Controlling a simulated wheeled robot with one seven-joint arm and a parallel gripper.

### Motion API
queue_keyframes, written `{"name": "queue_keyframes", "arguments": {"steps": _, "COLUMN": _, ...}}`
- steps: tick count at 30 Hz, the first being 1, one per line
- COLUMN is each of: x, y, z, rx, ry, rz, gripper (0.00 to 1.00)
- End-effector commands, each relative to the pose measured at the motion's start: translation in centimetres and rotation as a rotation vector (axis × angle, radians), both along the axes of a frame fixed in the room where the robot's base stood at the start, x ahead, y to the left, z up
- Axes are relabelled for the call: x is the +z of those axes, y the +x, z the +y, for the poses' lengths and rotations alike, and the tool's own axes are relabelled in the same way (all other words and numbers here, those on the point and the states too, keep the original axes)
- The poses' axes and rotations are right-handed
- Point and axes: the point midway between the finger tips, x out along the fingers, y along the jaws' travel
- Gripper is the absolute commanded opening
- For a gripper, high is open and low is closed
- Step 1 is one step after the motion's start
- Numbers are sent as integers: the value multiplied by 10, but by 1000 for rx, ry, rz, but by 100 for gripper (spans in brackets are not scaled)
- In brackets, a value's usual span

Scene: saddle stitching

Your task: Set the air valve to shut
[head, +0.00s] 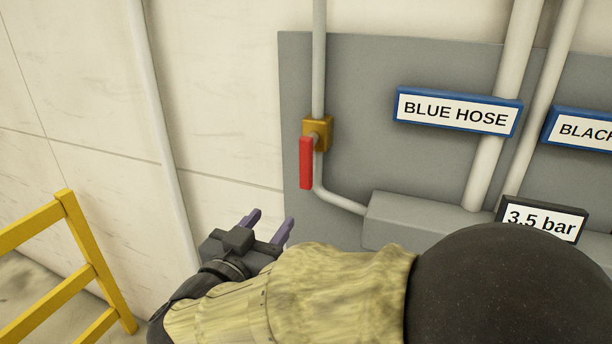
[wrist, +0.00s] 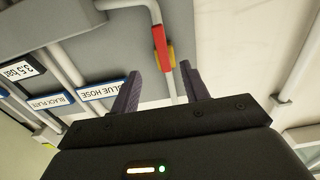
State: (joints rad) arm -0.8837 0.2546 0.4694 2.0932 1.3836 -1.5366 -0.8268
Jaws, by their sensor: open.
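The air valve has a brass body (head: 318,131) on a grey vertical pipe and a red lever handle (head: 306,163). The lever points straight down, in line with the pipe above. In the wrist view the red lever (wrist: 159,46) and the brass body (wrist: 171,57) appear beyond the fingertips, between them in the picture. My gripper (head: 269,222) is open and empty, below and left of the lever in the head view, apart from it. Its two purple-grey fingers also show in the wrist view (wrist: 160,80).
A grey wall panel (head: 345,75) carries the pipes, a BLUE HOSE sign (head: 457,112), a BLACK sign (head: 585,130) and a 3.5 bar display (head: 540,220). A grey box (head: 420,215) lies right of the valve. A yellow rail (head: 75,225) stands at lower left.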

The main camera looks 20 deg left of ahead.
Motion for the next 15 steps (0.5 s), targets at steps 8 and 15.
{"name": "queue_keyframes", "arguments": {"steps": 8, "x": 2, "y": 33, "z": -4, "rx": -5, "ry": 0, "rz": 1, "gripper": 45}}
{"name": "queue_keyframes", "arguments": {"steps": 15, "x": 3, "y": 75, "z": -7, "rx": -4, "ry": 0, "rz": 1, "gripper": 45}}
